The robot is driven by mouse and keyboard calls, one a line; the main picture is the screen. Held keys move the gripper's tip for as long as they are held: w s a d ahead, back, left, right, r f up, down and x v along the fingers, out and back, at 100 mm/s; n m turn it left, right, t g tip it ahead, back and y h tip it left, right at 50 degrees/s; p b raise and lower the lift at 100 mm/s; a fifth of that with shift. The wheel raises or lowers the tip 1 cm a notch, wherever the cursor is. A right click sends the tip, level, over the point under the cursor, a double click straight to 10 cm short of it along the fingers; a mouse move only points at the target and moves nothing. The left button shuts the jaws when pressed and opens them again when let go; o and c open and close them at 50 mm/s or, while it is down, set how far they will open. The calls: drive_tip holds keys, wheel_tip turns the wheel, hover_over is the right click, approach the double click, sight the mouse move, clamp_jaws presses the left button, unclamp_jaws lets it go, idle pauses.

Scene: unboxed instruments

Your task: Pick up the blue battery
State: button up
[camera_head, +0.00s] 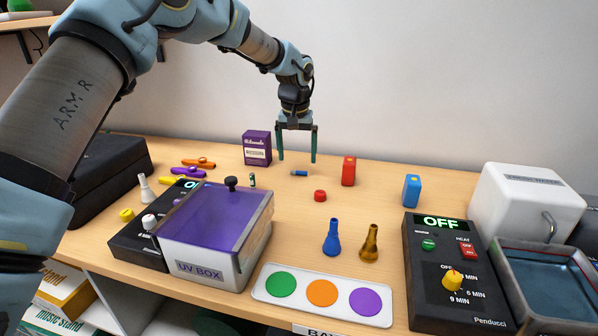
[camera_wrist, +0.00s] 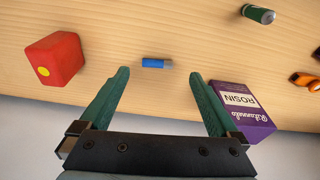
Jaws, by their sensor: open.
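The blue battery (camera_head: 299,173) lies on its side on the wooden table, towards the back. In the wrist view the battery (camera_wrist: 156,63) lies between the lines of my two fingers, a little beyond their tips. My gripper (camera_head: 297,160) points down, its fingers spread wide and empty. It hangs at the back of the table near the battery. In the wrist view my gripper (camera_wrist: 157,73) shows both green fingers apart, with nothing between them.
A red box (camera_head: 348,171) stands right of the battery and a purple rosin box (camera_head: 257,148) left of it. A green battery (camera_wrist: 259,14) stands apart. A red cap (camera_head: 320,196) lies in front. A UV box (camera_head: 215,230) and a control panel (camera_head: 450,270) are nearer.

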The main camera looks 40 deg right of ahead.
sight(299, 172)
drive_tip(key=f+p, duration=0.1)
drive_tip(key=d+f+p, duration=0.1)
drive_tip(key=f, duration=0.1)
drive_tip(key=shift+w+f, duration=0.15)
drive_tip(key=shift+f, duration=0.65)
drive_tip(key=shift+c, duration=0.4)
drive_tip(key=c, duration=1.4)
